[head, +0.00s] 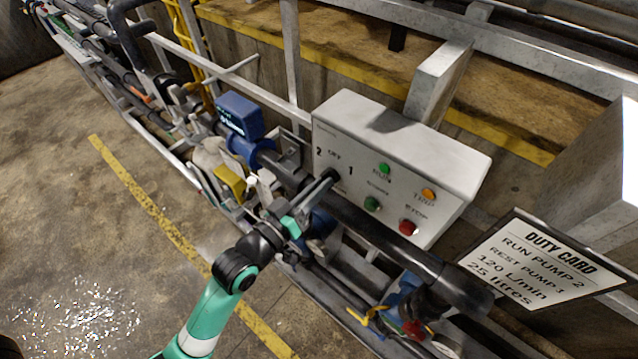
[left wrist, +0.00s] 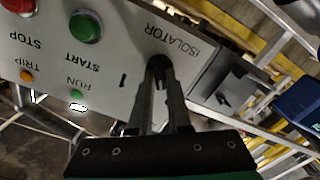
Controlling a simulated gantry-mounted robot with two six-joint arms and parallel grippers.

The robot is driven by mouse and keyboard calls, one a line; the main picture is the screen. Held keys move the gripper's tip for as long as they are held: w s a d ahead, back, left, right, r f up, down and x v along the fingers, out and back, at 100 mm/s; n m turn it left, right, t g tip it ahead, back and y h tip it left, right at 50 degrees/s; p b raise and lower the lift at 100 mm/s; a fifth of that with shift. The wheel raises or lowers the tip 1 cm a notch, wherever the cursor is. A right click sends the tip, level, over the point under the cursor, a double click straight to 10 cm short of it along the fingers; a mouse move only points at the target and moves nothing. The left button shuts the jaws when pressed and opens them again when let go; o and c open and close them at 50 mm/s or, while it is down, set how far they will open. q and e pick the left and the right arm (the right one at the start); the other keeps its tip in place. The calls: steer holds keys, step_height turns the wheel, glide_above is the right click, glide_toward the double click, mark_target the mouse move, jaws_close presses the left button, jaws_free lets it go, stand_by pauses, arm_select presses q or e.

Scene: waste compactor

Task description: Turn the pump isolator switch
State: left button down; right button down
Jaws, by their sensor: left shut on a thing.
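The pale grey control box (head: 455,165) is mounted on the railing, and its face also shows in the left wrist view (left wrist: 112,48). The isolator switch (left wrist: 158,63) is a dark knob on that face, with the marks 2, OFF and 1 around it. My left gripper (head: 327,178) reaches it from the lower left and is shut on it. In the left wrist view both fingertips (left wrist: 160,76) close around the knob. The fingers hide most of the knob, so I cannot tell which mark it points to. My right gripper is not in view.
The box also carries a green start button (head: 372,204), a red stop button (head: 408,228), a green run lamp (head: 384,168) and an orange trip lamp (head: 428,194). A duty card (head: 545,262) reads run pump 2, rest pump 1. Dark pipe (head: 385,235) runs just below the box.

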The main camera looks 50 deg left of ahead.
arm_select(q)
steer(key=m, duration=0.6)
steer(key=shift+p, duration=0.35)
stand_by(0.3)
steer(key=c, duration=0.9)
jaws_free()
steer(key=shift+o, duration=0.2)
steer(key=s+d+b, duration=0.1)
steer(key=s, duration=1)
steer(key=shift+s+d, duration=0.25)
steer(key=shift+d, duration=0.15)
